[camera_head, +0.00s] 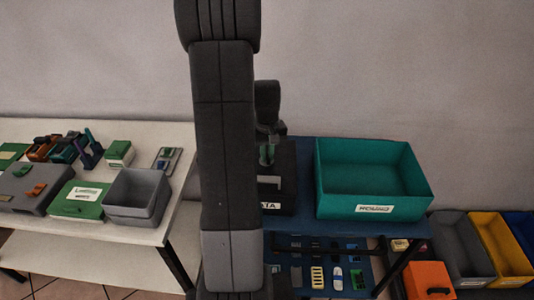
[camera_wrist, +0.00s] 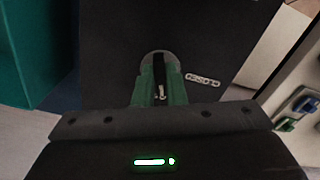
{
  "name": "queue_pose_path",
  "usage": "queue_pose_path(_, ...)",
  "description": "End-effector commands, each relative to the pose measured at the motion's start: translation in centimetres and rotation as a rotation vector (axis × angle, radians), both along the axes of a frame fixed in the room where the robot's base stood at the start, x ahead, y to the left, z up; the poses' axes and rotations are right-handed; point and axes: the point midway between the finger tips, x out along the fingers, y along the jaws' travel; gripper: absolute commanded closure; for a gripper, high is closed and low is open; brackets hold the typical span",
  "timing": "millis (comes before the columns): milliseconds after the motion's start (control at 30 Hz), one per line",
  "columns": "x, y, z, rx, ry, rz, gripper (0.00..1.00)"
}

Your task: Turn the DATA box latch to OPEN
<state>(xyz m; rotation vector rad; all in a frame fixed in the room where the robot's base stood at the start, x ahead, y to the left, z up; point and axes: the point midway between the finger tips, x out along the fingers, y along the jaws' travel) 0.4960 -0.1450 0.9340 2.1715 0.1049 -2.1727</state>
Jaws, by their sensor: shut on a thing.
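The dark DATA box (camera_head: 287,180) stands on the blue table, left of the teal bin, partly hidden behind my arm; its front label shows only the end of the name. In the wrist view the box's dark face (camera_wrist: 115,35) fills the middle. My gripper (camera_wrist: 161,78) has its green fingers down at a grey round plate on that face. It is shut on the dark latch (camera_wrist: 159,64), which stands between the fingers, lengthwise in the picture. A small pale label (camera_wrist: 202,80) lies right of the plate; I cannot read it surely. My gripper also shows in the head view (camera_head: 267,155).
A teal bin (camera_head: 373,180) stands close to the right of the box. A white table (camera_head: 110,235) at the left holds several boxes and a grey bin (camera_head: 137,198). Grey, yellow and blue bins and an orange box (camera_head: 430,280) are at the lower right.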

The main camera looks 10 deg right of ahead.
Motion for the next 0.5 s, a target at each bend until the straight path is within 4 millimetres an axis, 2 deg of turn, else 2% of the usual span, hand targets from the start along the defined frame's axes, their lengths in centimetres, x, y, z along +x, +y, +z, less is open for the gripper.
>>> queue_pose_path(300, 0.05, 0.15, -0.09, 0.0, -0.001, -0.282, 1.0)
queue_pose_path(500, 0.03, 0.19, -0.02, 0.0, 0.0, -0.382, 1.0)
